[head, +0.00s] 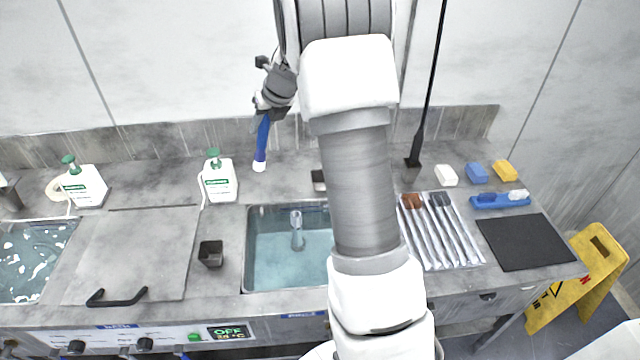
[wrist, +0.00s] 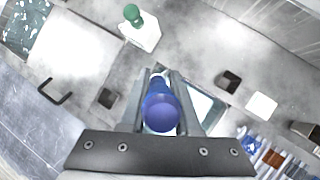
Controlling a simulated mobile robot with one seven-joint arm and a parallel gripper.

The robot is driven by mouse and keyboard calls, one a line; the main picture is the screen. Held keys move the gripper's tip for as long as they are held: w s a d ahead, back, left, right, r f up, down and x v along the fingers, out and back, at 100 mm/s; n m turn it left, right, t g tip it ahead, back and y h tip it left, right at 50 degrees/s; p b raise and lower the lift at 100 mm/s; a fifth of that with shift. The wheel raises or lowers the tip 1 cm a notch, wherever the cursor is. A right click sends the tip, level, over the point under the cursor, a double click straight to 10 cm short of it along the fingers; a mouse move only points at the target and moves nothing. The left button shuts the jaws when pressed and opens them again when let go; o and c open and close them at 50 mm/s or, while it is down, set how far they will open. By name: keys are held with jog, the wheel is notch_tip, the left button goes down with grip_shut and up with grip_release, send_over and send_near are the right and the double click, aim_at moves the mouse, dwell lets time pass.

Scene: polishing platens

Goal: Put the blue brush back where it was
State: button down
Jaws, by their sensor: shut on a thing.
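My gripper (head: 268,112) is shut on the blue brush (head: 263,138), seen behind my arm's upper part. The brush hangs nearly upright with its white end down, over the back of the counter. I cannot tell whether that end touches the counter. In the wrist view the round blue end of the brush (wrist: 161,112) faces the camera between the two fingers of my gripper (wrist: 165,88). A dark square cup (head: 210,254) stands empty left of the open basin; it also shows in the wrist view (wrist: 107,98). Another dark holder (head: 319,180) stands behind the basin, partly hidden by my arm.
A pump bottle (head: 219,182) stands just left of the brush, another (head: 84,186) farther left. The water-filled basin (head: 270,262) has a faucet-like piece in it. Right lie several long-handled brushes (head: 440,230), coloured blocks (head: 476,173), a blue tray (head: 490,202) and a black mat (head: 525,242).

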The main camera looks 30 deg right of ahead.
jog(key=d+f+n+g+h+p, duration=0.15)
jog(key=d+f, duration=0.25)
jog(key=d, duration=1.1)
jog(key=d+f+p, duration=0.2)
jog(key=d+f, duration=0.2)
jog(key=d, duration=1)
jog(key=w+a+f+b, duration=0.4)
jog(key=a+f+b, duration=0.4)
jog(key=a+f, duration=0.2)
jog(key=shift+a+f, duration=0.2)
jog(key=shift+f, duration=0.3)
jog(key=shift+f, duration=0.2)
jog(key=c, duration=0.6)
grip_release()
jog(key=shift+r, duration=0.15)
